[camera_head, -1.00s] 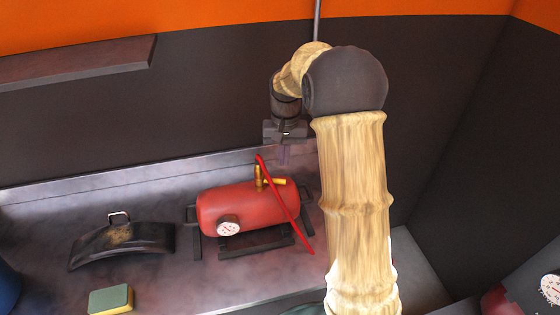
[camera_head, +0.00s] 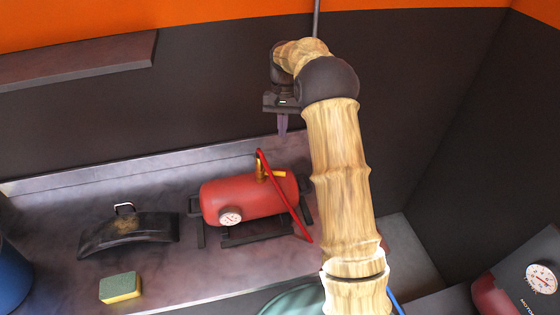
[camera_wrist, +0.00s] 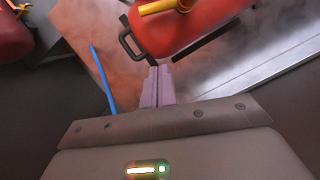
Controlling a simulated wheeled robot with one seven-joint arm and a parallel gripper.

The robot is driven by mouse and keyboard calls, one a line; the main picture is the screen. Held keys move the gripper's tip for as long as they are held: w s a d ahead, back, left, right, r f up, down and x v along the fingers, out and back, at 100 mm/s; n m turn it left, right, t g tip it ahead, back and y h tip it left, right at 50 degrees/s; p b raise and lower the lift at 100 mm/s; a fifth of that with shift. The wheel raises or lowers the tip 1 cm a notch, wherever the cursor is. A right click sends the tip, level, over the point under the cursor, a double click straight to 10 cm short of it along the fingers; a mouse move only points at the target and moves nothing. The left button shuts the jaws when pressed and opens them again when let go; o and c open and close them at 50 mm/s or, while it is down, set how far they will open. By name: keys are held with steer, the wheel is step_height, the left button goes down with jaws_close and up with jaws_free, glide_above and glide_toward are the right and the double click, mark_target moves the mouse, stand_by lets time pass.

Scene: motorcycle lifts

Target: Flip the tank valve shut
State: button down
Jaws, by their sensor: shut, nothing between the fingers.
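The red tank (camera_head: 248,200) lies on its side on the metal bench, with a white gauge on its front. A brass valve (camera_head: 261,170) stands on top, and its yellow lever (camera_head: 279,174) points to the right. The tank also shows in the wrist view (camera_wrist: 205,22), with part of the yellow lever (camera_wrist: 160,7) at the top edge. A red hose runs from the valve down across the tank's right side. My gripper (camera_head: 282,130) points down above and behind the tank, clear of the valve. Its pale purple fingers (camera_wrist: 157,80) are together and empty.
A black curved cover (camera_head: 130,236) with a handle and a yellow-green sponge (camera_head: 120,288) lie left of the tank. A shelf (camera_head: 75,62) is on the dark wall behind. A blue hose (camera_wrist: 102,78) shows in the wrist view.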

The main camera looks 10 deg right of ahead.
mark_target(272, 173)
steer(key=p+x, duration=0.2)
steer(key=x, duration=0.6)
steer(key=shift+s+f+p, duration=0.1)
steer(key=shift+s+p, duration=0.05)
steer(key=shift+p, duration=0.2)
steer(key=shift+s+a+f+p, duration=0.1)
steer(key=shift+s+a+p, duration=0.1)
steer(key=shift+s+p, duration=0.1)
steer(key=s, duration=0.1)
steer(key=s+p, duration=0.1)
steer(key=shift+s+a+r, duration=0.25)
steer(key=shift+s+a, duration=0.05)
steer(key=shift+a, duration=0.1)
steer(key=shift+s+a+f+p, duration=0.1)
steer(key=shift+s+a+p, duration=0.05)
steer(key=shift+s+p, duration=0.15)
steer(key=shift+w, duration=0.1)
steer(key=shift+s+m, duration=0.3)
steer(key=shift+m, duration=0.3)
